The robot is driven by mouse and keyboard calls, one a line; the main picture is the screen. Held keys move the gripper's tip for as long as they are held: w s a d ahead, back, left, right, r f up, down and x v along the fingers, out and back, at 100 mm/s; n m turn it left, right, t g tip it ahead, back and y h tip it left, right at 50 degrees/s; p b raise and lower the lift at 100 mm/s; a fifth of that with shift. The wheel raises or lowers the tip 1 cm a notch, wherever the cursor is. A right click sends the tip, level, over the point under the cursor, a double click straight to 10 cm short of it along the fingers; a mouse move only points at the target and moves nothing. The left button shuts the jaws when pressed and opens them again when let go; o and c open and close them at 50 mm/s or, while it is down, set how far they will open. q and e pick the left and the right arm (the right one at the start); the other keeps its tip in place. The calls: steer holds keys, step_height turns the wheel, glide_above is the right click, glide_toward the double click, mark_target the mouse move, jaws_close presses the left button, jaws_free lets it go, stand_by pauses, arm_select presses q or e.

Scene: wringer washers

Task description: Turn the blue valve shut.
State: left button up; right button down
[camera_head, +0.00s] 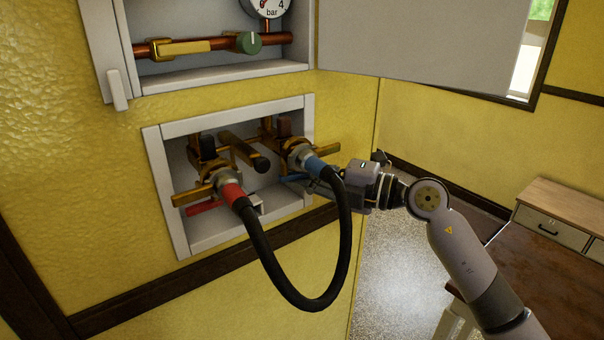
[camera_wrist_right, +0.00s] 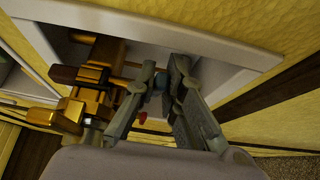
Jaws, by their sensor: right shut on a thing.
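The right brass valve (camera_head: 294,150) sits in the white-framed wall recess, with a blue lever (camera_head: 292,177) low on it. A blue-collared hose end (camera_head: 318,166) joins this valve. My right gripper (camera_head: 307,183) reaches in from the right, just below the blue collar, and is shut on the blue lever. In the right wrist view, a bit of blue (camera_wrist_right: 158,82) shows between my right fingertips (camera_wrist_right: 160,79). The fingers hide most of the lever, so its exact angle is unclear. My left gripper is not in view.
The left valve has a red lever (camera_head: 204,207) and a red-collared hose end (camera_head: 231,192). A black hose (camera_head: 312,303) loops below, close to my gripper. Above is an open cabinet with a gauge (camera_head: 266,5) and green knob (camera_head: 248,42); its grey door (camera_head: 425,40) overhangs my arm.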

stand_by(0.3)
steer(key=shift+w+f+n+g+y+b, duration=0.2)
steer(key=shift+n+g+b, duration=0.1)
steer(key=shift+g+b, duration=0.25)
steer(key=shift+w+f+n+g+y+b, duration=0.1)
steer(key=shift+n+g+y+b, duration=0.2)
steer(key=shift+b, duration=0.35)
steer(key=shift+a+n+g+b, duration=0.1)
steer(key=shift+n+g+b, duration=0.2)
steer(key=shift+g, duration=0.35)
steer(key=shift+w+a+r+n+g, duration=0.1)
steer(key=shift+r+n+g, duration=0.05)
steer(key=shift+n+g, duration=0.55)
steer(key=c, duration=1.7)
jaws_free()
steer(key=shift+r, duration=0.1)
